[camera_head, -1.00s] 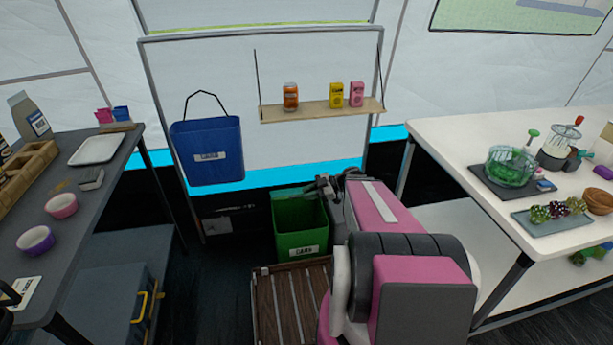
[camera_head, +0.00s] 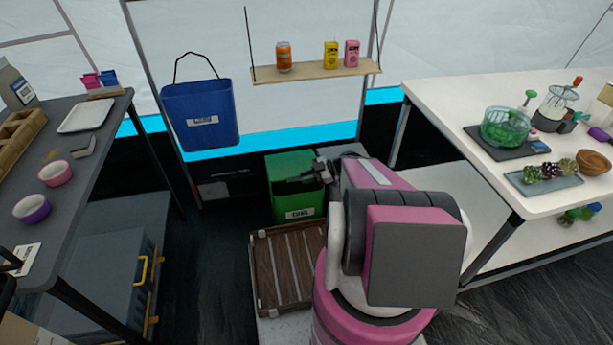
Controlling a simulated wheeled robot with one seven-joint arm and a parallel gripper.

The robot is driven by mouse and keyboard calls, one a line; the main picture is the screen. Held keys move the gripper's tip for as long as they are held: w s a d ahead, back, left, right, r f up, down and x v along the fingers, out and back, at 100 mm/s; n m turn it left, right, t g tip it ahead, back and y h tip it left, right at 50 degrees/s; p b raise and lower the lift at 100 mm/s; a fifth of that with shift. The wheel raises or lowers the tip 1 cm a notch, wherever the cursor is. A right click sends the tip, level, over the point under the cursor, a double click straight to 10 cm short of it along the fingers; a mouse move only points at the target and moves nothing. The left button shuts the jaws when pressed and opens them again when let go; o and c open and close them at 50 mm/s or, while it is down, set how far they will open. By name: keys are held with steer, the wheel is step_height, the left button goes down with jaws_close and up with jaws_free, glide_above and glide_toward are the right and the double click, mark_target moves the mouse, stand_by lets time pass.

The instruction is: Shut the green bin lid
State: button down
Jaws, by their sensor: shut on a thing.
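The green bin (camera_head: 298,207) stands on the floor beyond the front of my base, with a white label on its front. Its green lid (camera_head: 285,161) stands raised at the back of the bin. My gripper (camera_head: 283,186) reaches in from the right, over the bin and in front of the lid. It is shut on the lid, though the fingertips are dark and small and the exact contact is hard to see. My pink and grey arm covers the right side of the bin.
A blue bin (camera_head: 201,112) hangs on the panel to the left. A wooden shelf (camera_head: 310,73) with a can and two boxes hangs above. A dark table (camera_head: 110,115) stands left and a white table (camera_head: 440,95) right. Dark floor (camera_head: 215,250) is free left of the bin.

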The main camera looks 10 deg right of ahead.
steer(key=c, duration=1.3)
jaws_free()
steer(key=shift+o, duration=0.2)
steer(key=v, duration=1)
steer(key=shift+d, duration=0.4)
steer(key=shift+s+r, duration=0.1)
